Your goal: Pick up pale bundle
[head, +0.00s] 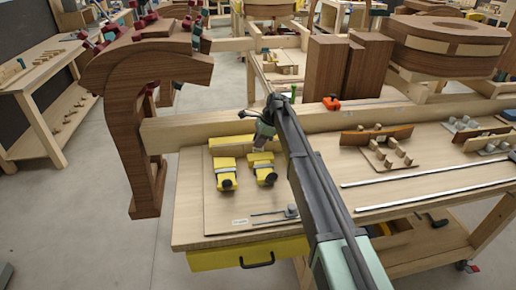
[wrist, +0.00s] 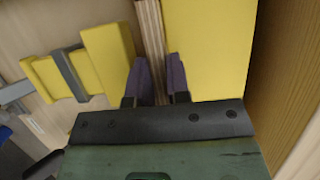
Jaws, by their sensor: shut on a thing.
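The pale bundle (wrist: 150,30) shows in the wrist view as a narrow stack of thin, light wood layers seen edge-on. It runs between the two dark purple-grey finger pads of my gripper (wrist: 157,78), which is shut on it. In the head view my gripper (head: 262,138) is low over the back of the light wooden bench (head: 190,225), near a beam. I cannot make out the bundle there; my gripper and arm appear to hide it. I cannot tell whether the bundle still touches the bench.
Two yellow clamps (head: 227,174) (head: 262,168) stand close in front of my gripper. A yellow block (wrist: 208,50) lies close on the bundle's right in the wrist view. A curved brown form (head: 140,80) rises at left. Metal strips (head: 430,190) lie right of my arm.

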